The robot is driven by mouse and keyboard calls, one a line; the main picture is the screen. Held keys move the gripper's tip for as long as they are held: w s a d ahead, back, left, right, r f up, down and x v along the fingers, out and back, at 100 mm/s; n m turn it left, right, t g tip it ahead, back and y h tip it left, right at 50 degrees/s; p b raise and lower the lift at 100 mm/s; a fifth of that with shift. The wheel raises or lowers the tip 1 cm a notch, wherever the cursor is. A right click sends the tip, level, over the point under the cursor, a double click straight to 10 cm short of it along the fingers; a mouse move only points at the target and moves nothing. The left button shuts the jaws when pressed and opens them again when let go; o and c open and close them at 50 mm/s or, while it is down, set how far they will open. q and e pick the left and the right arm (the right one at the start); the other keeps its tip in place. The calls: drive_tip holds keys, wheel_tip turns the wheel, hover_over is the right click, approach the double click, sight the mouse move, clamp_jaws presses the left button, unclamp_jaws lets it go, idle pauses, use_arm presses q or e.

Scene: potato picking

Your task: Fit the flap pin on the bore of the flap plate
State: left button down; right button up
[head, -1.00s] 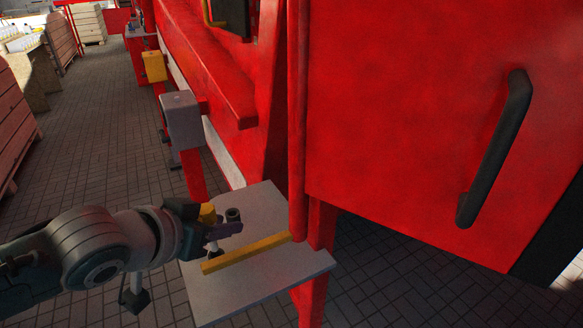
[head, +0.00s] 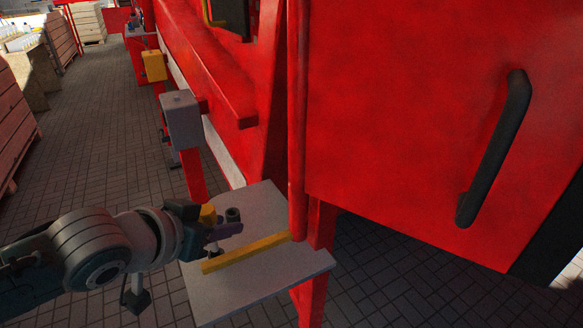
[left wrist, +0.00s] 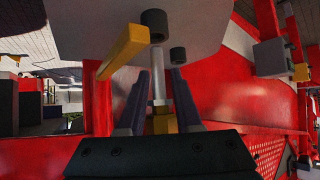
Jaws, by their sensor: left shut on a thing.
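The flap plate (head: 265,285) is a flat grey panel low beside the red machine. It bears two short dark round collars; one (head: 233,215) is clear of the pin, and it also shows in the left wrist view (left wrist: 178,55). The other (left wrist: 154,20) lies in line with the pin's tip. My left gripper (head: 226,231) is over the plate, shut on the flap pin, which has a silver shaft (left wrist: 158,86) and a yellow head (head: 207,213). The shaft points down to that collar. I cannot tell whether its tip is inside. My right gripper is out of view.
A yellow bar (head: 247,252) lies across the plate beside the pin. A red post (head: 298,140) and a large red panel (head: 420,120) with a black handle (head: 494,150) stand close on the right. Paved floor (head: 90,130) is free at left.

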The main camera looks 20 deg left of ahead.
use_arm(q)
drive_tip(key=shift+f+b, duration=1.15)
drive_tip(key=shift+f, duration=0.4)
drive_tip(key=shift+r, duration=0.2)
drive_tip(key=shift+r+p, duration=1.15)
drive_tip(key=shift+p, duration=0.2)
drive_tip(key=shift+p, duration=0.35)
idle(0.3)
drive_tip(key=shift+f+b, duration=1.15)
drive_tip(key=shift+f, duration=0.15)
drive_tip(key=c, duration=0.5)
unclamp_jaws()
drive_tip(key=shift+a, duration=0.1)
